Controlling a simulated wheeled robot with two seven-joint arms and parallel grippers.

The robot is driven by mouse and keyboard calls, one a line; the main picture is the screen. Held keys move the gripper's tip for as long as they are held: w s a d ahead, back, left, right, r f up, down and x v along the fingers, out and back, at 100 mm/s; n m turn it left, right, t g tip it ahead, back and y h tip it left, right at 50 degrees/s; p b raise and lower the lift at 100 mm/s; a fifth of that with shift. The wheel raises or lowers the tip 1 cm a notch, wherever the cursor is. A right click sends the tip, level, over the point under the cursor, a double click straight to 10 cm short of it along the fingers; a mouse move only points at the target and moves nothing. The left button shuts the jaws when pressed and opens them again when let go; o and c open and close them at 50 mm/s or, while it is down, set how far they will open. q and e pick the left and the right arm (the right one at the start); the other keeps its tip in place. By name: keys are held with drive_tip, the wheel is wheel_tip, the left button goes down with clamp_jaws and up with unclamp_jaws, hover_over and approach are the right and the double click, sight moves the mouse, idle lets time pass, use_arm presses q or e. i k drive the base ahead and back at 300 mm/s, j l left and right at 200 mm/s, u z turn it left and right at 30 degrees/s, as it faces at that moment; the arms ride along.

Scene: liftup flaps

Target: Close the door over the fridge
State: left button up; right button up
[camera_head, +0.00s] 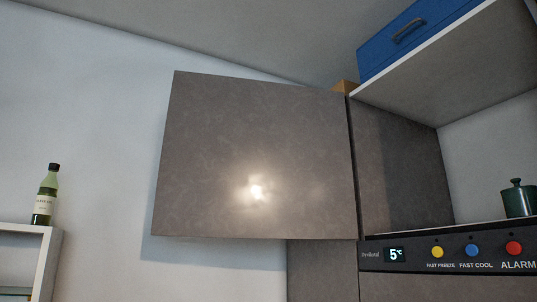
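The door over the fridge (255,140) is a large flat grey-brown panel in the middle of the head view. It stands open, swung out to the left, with its right edge along the left side of the open compartment (397,165). A bright light reflection shows on its face, and I see no handle on this face. The fridge (375,255) is below the compartment, its control strip showing 5°C and yellow, blue and red buttons. Neither of my grippers is in view.
A dark green lidded pot (519,200) stands in the compartment at the right. A blue front with a handle (400,40) is above it. At the lower left a green bottle (45,197) stands on a white shelf (46,262). The wall left of the door is bare.

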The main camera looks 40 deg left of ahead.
sight(243, 159)
drive_tip(key=i+l, duration=0.5)
drive_tip(key=l, duration=0.15)
drive_tip(key=i+l, duration=0.55)
drive_tip(key=l+u, duration=0.1)
drive_tip(key=u, duration=1.75)
drive_tip(key=i, duration=0.5)
drive_tip(key=j, duration=0.2)
